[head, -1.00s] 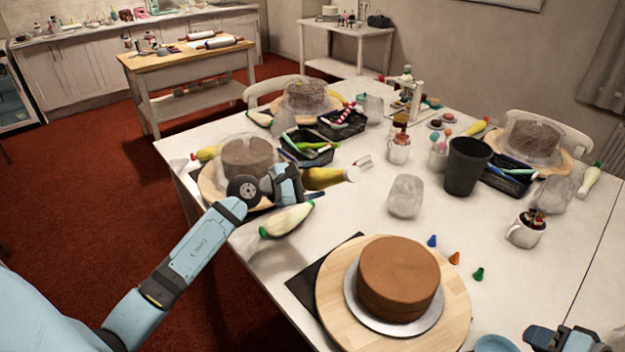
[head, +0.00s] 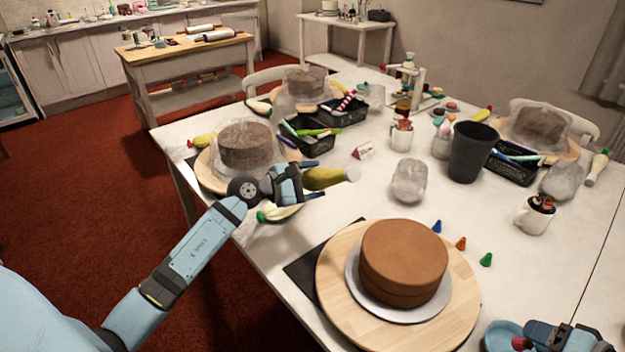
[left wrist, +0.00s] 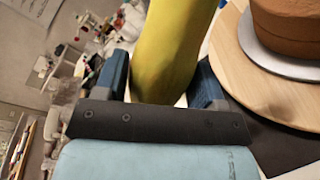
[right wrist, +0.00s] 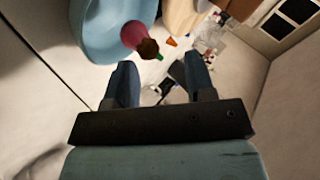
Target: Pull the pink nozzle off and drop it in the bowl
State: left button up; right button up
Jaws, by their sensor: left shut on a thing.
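My left gripper (head: 295,182) is shut on a yellow piping bag (head: 325,179), held above the table with its pale bare tip pointing right. The bag fills the gap between the fingers in the left wrist view (left wrist: 172,50). The pink nozzle (head: 519,343) shows at the right side of the blue bowl (head: 492,337) in the head view. In the right wrist view, the nozzle (right wrist: 133,35) overlaps the bowl's edge (right wrist: 95,30); I cannot tell whether it rests inside or is above it. My right gripper (right wrist: 158,75) is open, its fingers apart and empty, beside the bowl.
A brown cake (head: 403,258) stands on a wooden turntable (head: 335,285) left of the bowl. Blue, orange and green nozzles (head: 461,243) stand behind it.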

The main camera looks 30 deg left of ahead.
jog(key=v, duration=1.2)
jog(key=shift+p, duration=0.35)
jog(key=shift+c, duration=0.5)
dwell(0.6)
